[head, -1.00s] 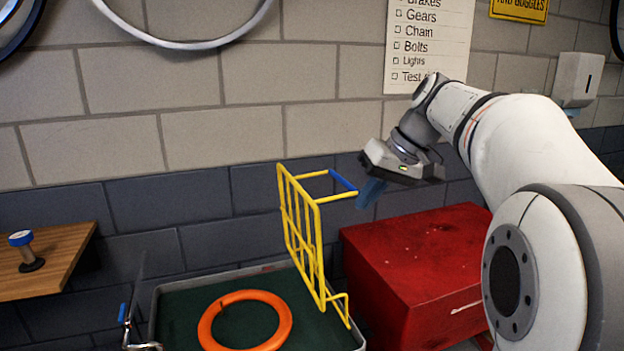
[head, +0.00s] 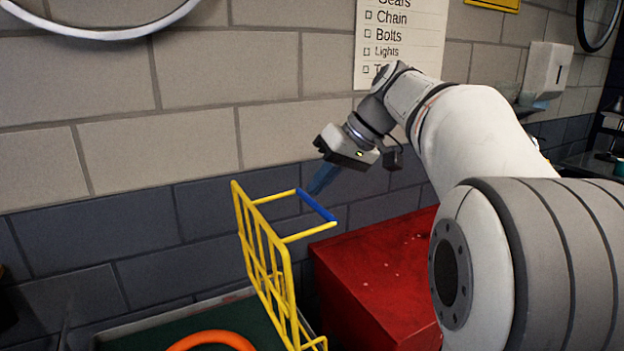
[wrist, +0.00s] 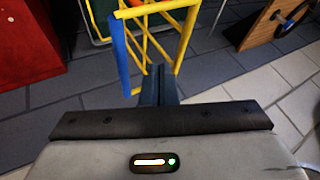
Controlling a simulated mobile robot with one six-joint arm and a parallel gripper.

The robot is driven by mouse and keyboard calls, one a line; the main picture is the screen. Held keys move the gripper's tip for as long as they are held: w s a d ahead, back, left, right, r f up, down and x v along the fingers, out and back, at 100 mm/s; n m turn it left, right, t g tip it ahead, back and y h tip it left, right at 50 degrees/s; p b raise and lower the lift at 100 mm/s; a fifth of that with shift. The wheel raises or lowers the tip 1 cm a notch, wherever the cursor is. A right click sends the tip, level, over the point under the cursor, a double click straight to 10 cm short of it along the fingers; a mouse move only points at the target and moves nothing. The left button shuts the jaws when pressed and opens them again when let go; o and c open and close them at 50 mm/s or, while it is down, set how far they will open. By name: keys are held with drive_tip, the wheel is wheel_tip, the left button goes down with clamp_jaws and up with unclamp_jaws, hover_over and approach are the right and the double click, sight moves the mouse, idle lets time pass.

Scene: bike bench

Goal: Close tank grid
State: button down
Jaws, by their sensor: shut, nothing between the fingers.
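The yellow tank grid (head: 264,262) stands raised, nearly upright, at the right side of the tank (head: 120,330). Its handle with a blue grip (head: 317,205) sticks out to the right, away from the tank. My gripper (head: 318,184) is shut and empty, its blue fingers pointing down close to the far end of the blue grip. I cannot tell whether they touch it. In the wrist view, the blue grip (wrist: 121,54) lies left of my fingers (wrist: 160,80), with the yellow bars (wrist: 186,40) beyond them.
An orange ring (head: 212,341) lies in the tank. A red cabinet (head: 375,275) stands right of the grid, below my arm. A block wall with a checklist (head: 400,45) is behind. A wooden bench (wrist: 270,25) shows at upper right in the wrist view.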

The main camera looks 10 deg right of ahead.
drive_tip(key=a+f+p, duration=0.1)
drive_tip(key=a+f, duration=0.5)
drive_tip(key=a, duration=0.1)
drive_tip(key=shift+w+a, duration=0.3)
drive_tip(key=shift+w, duration=0.1)
